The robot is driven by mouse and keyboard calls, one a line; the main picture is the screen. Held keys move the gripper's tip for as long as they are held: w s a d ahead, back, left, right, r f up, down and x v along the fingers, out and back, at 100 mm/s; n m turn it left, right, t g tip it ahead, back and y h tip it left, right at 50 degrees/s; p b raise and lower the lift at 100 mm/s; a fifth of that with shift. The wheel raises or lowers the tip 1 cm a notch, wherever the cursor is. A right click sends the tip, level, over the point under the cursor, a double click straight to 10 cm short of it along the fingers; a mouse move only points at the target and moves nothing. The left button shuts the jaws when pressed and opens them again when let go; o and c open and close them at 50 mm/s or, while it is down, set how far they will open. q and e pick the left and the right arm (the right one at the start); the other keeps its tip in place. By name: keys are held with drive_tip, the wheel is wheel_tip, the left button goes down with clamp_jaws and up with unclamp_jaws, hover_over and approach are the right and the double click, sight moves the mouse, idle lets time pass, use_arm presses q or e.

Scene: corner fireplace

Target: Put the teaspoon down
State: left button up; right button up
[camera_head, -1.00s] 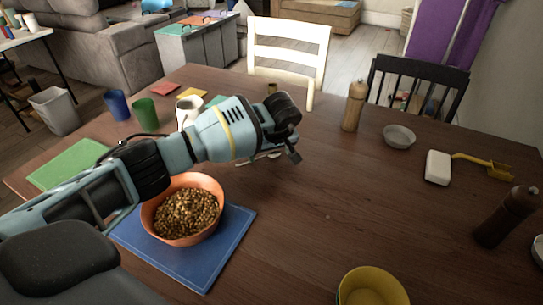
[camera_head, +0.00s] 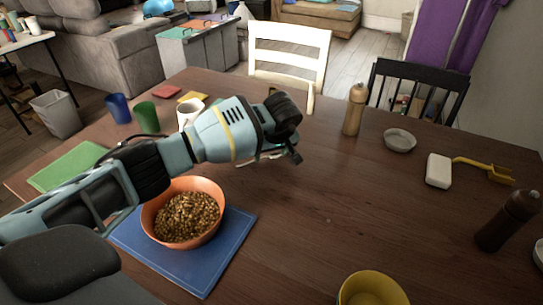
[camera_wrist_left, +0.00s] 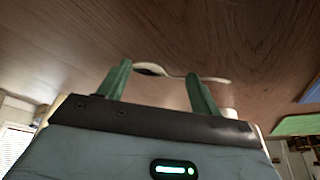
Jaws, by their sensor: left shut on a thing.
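My left gripper (camera_head: 284,154) is over the middle of the wooden table, to the right of the white mug, pointing right. In the left wrist view its two green fingers (camera_wrist_left: 159,72) stand apart, with the pale teaspoon (camera_wrist_left: 180,72) spanning between their tips. The gripper is shut on the teaspoon. The wood surface fills the view behind the spoon. In the head view the arm's wrist hides most of the spoon. I cannot tell whether the spoon touches the table. My right gripper is not in view.
An orange bowl of brown cereal (camera_head: 185,217) sits on a blue mat (camera_head: 236,232) under my left arm. A white mug (camera_head: 187,111) and green cup (camera_head: 146,116) stand behind. A yellow bowl (camera_head: 372,289) is at the front. The table's right-centre (camera_head: 330,210) is clear.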

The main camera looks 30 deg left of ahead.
sight(271, 158)
use_arm(q)
wheel_tip(271, 158, up, 9)
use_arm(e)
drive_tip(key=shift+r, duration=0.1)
